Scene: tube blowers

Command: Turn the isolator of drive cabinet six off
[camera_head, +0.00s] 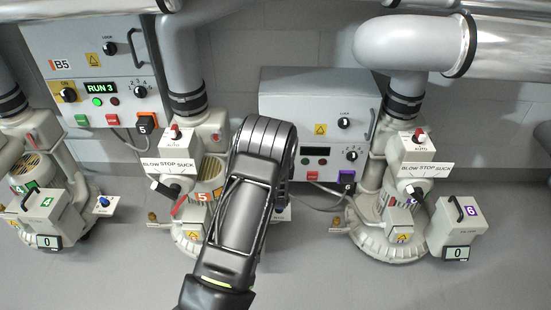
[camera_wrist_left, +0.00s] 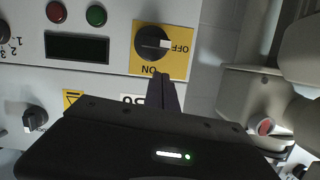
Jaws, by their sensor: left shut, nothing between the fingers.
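The drive cabinet (camera_head: 300,90) with a purple tag 6 (camera_head: 347,177) stands right of centre in the head view; my left arm covers its lower left side. Its isolator is hidden there. In the left wrist view the isolator, a black knob (camera_wrist_left: 151,43) on a yellow plate (camera_wrist_left: 180,66), appears upside down; its white mark points right, to the OFF lettering, with ON below. My left gripper (camera_wrist_left: 162,80) is shut and empty, its fingertips just below the knob in that view; contact cannot be told. In the head view its fingers are hidden behind my wrist. My right gripper is not in view.
Cabinet six's display (camera_wrist_left: 77,48) is dark; its green lamp (camera_wrist_left: 96,15) looks unlit. The left cabinet (camera_head: 95,60), labelled B5, shows RUN 3. Blower units (camera_head: 375,220) with thick pipes (camera_head: 385,45) stand beside the cabinets. The floor in front is clear.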

